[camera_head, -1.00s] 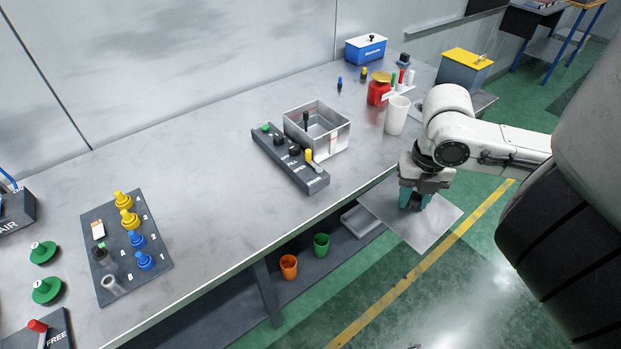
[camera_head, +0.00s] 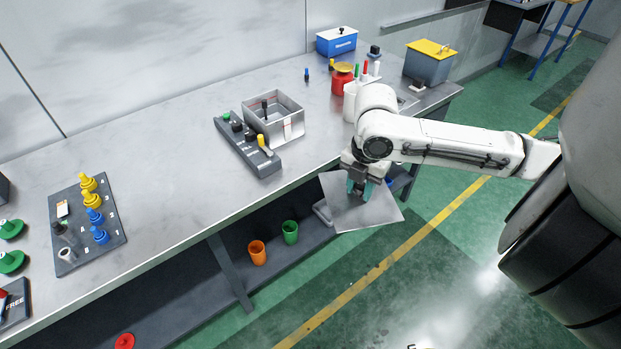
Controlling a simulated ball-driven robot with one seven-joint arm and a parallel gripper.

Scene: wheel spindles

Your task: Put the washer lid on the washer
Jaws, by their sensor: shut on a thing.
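The washer lid (camera_head: 345,214) is a flat grey metal plate, roughly square. My gripper (camera_head: 359,188) points down with teal fingers and is shut on the lid. It holds the lid off the table's front edge, above the floor and lower shelf. The exact grip point is partly hidden. The washer (camera_head: 287,130) looks like an open-topped metal box on the table, left of and behind my gripper. A black-handled item (camera_head: 265,108) stands inside it.
A grey control panel (camera_head: 247,146) with knobs and a yellow lever lies before the washer. A white cup (camera_head: 349,101) and red container (camera_head: 342,82) stand right of it, near my arm. Orange (camera_head: 257,252) and green (camera_head: 290,232) cups stand on the lower shelf. The table's middle is clear.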

